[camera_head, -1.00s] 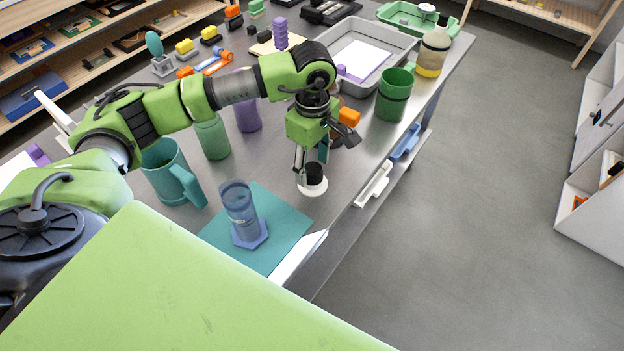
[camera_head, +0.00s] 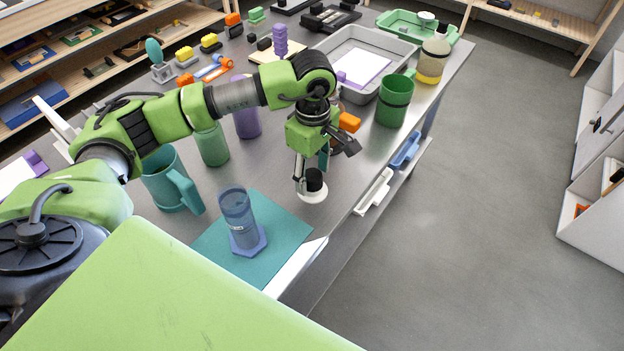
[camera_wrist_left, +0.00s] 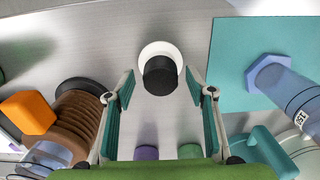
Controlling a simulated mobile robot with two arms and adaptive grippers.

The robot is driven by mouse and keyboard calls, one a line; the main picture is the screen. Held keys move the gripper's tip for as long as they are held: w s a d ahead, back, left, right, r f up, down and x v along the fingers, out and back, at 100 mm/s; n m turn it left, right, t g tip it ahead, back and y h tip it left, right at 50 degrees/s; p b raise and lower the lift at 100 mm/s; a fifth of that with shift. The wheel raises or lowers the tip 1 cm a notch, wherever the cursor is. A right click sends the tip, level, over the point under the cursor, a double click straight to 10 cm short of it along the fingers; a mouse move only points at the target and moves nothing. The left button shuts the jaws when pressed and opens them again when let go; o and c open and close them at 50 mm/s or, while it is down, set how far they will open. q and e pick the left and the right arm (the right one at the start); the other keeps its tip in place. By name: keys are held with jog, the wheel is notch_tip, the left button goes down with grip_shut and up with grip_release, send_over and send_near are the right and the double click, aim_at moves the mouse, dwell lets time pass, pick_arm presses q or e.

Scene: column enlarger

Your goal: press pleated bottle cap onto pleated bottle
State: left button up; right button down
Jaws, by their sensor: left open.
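A short black cylinder, which looks like a cap (camera_wrist_left: 160,77), stands upright on a white disc (camera_wrist_left: 148,49); the pair also shows in the head view (camera_head: 314,181) near the table's front edge. My left gripper (camera_head: 312,167) hangs above it, open. In the left wrist view the cylinder lies between the tips of the left gripper (camera_wrist_left: 159,88), with a gap on both sides. A brown pleated bottle (camera_wrist_left: 72,122) with a dark disc at one end stands left of the fingers in that view. It is mostly hidden behind my arm in the head view. My right gripper is not seen.
An orange block (camera_wrist_left: 28,112) is close to the brown bottle. A clear blue tumbler (camera_head: 237,215) stands on a teal mat (camera_head: 285,225). A teal mug (camera_head: 165,180), green bottle (camera_head: 211,145) and purple bottle (camera_head: 246,120) stand left. A green mug (camera_head: 394,100) stands right.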

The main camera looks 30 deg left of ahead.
pick_arm(q)
jog(key=shift+b, duration=0.3)
dwell(0.5)
jog(key=c, duration=1.4)
